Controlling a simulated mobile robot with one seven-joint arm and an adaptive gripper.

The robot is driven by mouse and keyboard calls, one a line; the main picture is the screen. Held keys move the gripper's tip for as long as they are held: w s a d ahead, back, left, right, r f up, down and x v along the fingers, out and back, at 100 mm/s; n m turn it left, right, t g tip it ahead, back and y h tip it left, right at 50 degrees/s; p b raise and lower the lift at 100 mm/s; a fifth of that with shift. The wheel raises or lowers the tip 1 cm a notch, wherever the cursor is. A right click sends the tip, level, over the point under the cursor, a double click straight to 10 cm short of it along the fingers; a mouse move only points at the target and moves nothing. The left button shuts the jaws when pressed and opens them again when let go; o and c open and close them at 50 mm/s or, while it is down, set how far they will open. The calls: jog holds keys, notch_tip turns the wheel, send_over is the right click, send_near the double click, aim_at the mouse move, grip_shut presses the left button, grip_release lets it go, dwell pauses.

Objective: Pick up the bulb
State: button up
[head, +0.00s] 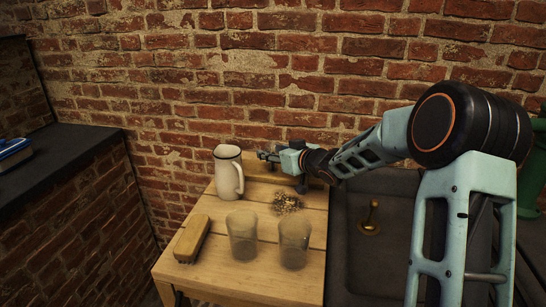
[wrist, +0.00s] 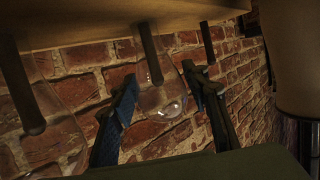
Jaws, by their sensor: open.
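In the wrist view a clear glass bulb (wrist: 172,112) shows at the end of a dark rod, against the brick wall. My gripper (wrist: 160,74) is open, with one finger on each side of this bulb in the picture; I cannot tell whether either finger touches it. A second clear rounded glass shape (wrist: 55,145), faint and probably another bulb, shows at the left by another dark rod. In the head view my gripper (head: 268,156) is at the back of the wooden table, right of the white jug. I cannot make out the bulb there.
A wooden board (wrist: 110,22) carries the dark rods. The white jug (head: 226,178) stands close to my gripper. The table (head: 215,275) also holds two clear jars (head: 242,236) (head: 294,243), a brush (head: 191,238) and a wiry clump (head: 287,202). A dark sink (head: 385,255) lies right; brick wall behind.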

jog(key=x, duration=0.5)
jog(key=shift+b, duration=0.3)
jog(key=c, duration=0.8)
jog(key=shift+c, duration=0.5)
